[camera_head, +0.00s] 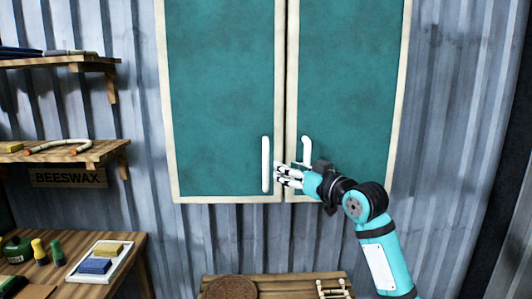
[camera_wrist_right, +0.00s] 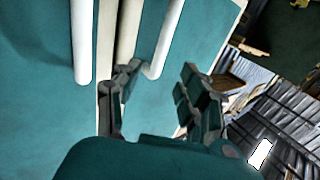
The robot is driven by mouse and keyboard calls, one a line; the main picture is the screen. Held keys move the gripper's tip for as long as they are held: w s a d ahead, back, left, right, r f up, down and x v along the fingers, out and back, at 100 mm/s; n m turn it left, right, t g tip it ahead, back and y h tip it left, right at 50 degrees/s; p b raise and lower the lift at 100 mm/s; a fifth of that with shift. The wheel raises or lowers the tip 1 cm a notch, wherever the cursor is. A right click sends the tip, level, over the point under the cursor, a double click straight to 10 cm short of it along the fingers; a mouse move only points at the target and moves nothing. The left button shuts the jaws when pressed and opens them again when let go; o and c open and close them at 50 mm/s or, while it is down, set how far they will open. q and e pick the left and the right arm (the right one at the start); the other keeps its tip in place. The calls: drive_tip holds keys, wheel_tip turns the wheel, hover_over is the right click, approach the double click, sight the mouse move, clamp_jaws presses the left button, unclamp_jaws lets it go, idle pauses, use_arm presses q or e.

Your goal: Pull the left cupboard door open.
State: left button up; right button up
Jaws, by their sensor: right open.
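The left cupboard door (camera_head: 220,100) is teal with a cream frame and looks shut, beside the right door (camera_head: 350,90). Its white upright handle (camera_head: 266,163) is near its lower right edge; it also shows in the right wrist view (camera_wrist_right: 82,45). My right gripper (camera_head: 279,175) is open and empty, its fingertips just right of that handle. In the right wrist view my right gripper (camera_wrist_right: 160,85) has both fingers right of the left handle, near the lower end of the right door's handle (camera_wrist_right: 165,40). Contact cannot be told. My left gripper is not in view.
The right door's handle (camera_head: 306,150) is close beside my right gripper. Below the cupboard is a wooden surface (camera_head: 280,284) with a round brown item (camera_head: 230,288). Wall shelves (camera_head: 60,62) and a workbench (camera_head: 125,260) stand at the left. Space left of the handle is clear.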

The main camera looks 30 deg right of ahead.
sight(268, 160)
drive_tip(key=w+p, duration=0.3)
drive_tip(key=w, duration=0.7)
drive_tip(key=shift+w+a, duration=0.1)
drive_tip(key=shift+a, duration=0.1)
clamp_jaws()
drive_tip(key=shift+w+a, duration=0.1)
drive_tip(key=shift+a, duration=0.05)
